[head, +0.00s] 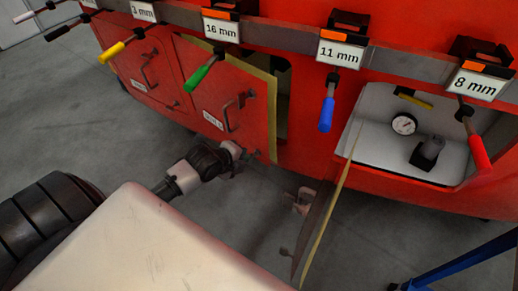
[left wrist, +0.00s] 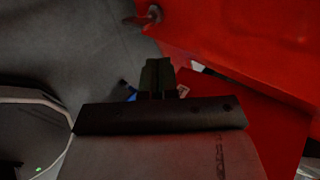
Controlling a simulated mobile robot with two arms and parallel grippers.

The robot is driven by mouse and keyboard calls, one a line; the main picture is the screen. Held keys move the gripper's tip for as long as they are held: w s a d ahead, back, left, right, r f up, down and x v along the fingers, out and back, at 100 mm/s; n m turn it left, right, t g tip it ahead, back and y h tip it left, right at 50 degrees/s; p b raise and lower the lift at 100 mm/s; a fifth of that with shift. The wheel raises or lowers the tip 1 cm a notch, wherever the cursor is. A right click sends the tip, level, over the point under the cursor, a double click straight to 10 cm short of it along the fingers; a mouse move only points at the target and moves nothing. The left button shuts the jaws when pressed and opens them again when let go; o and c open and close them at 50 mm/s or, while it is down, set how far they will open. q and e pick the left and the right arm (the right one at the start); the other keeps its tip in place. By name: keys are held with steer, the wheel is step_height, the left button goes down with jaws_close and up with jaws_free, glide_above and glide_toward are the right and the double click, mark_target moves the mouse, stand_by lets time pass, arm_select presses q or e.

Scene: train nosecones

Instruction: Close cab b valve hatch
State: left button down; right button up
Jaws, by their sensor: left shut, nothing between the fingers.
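A red hatch (head: 226,107) under the green handle stands ajar, with its yellow-edged side swung out from the red nosecone. It has a dark bar handle and a small label that I cannot read. Another hatch (head: 319,226) stands wide open, nearly edge-on, below the compartment with a gauge. I cannot tell by label which is cab b's valve hatch. My left gripper (head: 238,153) is shut and empty, just below the ajar hatch's lower edge; contact is unclear. In the left wrist view its fingers (left wrist: 157,75) point toward a red panel (left wrist: 245,45). My right gripper is not in view.
Coloured tools hang on a rail above, including a blue-handled one (head: 327,114).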

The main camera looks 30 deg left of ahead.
mark_target(263, 149)
arm_select(q)
steer(key=w, duration=0.1)
steer(key=w+f, duration=0.1)
steer(key=w, duration=0.1)
steer(key=w+d+f, duration=0.1)
steer(key=w, duration=0.1)
steer(key=shift+w, duration=0.15)
steer(key=shift+w+d, duration=0.1)
steer(key=shift+w, duration=0.5)
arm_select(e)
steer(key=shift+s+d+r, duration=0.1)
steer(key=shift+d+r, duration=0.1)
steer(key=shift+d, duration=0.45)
